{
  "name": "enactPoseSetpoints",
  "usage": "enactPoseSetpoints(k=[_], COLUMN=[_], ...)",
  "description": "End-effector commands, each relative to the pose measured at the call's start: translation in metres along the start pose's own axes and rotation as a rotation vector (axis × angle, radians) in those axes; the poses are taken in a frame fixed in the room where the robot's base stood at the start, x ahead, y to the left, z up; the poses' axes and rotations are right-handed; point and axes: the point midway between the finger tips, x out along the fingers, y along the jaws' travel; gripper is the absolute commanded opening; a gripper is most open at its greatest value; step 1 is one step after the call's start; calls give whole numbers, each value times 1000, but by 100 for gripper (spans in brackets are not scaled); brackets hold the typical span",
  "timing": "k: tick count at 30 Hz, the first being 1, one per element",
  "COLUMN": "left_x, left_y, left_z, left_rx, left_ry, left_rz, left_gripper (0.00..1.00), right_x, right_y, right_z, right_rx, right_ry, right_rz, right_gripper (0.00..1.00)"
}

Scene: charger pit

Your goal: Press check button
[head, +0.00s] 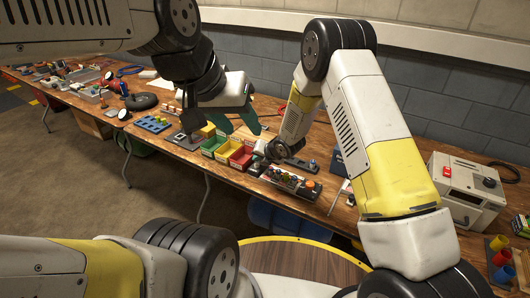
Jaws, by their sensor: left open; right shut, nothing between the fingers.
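I cannot make out for certain which part is the check button. A dark unit (291,184) with small coloured round parts, one of them red (310,184), lies on the wooden workbench. My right gripper (260,158) is shut and empty, just above and left of this unit; its tips are small, and I cannot tell whether they touch anything.
Green (213,145), yellow (228,151) and red (242,160) bins stand left of the unit. Tools crowd the bench's left end. A round wooden top (300,262) lies in front.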

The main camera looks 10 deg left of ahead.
Motion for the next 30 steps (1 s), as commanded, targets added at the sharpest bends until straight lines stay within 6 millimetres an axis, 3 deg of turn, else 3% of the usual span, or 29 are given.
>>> enactPoseSetpoints(k=[30], left_x=[0], left_y=[0], left_z=[0], left_rx=[0], left_ry=[0], left_rz=[0], left_gripper=[45], right_x=[6], right_y=[-5], right_z=[-5], right_rx=[0], right_ry=[0], right_rz=[0], right_gripper=[0])
